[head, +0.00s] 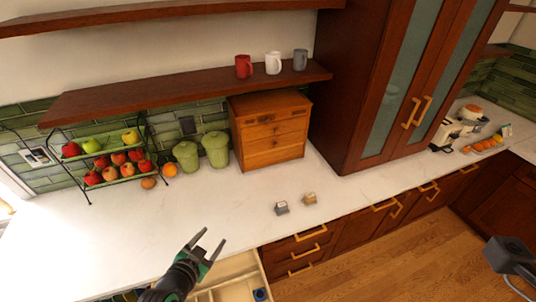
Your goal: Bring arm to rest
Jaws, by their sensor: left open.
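My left gripper (215,236) is in the lower middle of the head view, over the front edge of the white counter (340,195). Its two fingers are spread apart with nothing between them. It points up and to the right in the picture, toward two small blocks on the counter, and is clear of both. One block is grey (282,208) and the other is tan (310,198). My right gripper (517,284) shows only in part at the right edge, over the wooden floor; its fingers are not clear enough to judge.
An open drawer (238,265) with a blue item (260,294) lies under my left gripper. A fruit rack (105,160), green canisters (215,150) and a wooden drawer box (268,130) stand at the back. Mugs (272,63) stand on a shelf. The counter's middle is mostly clear.

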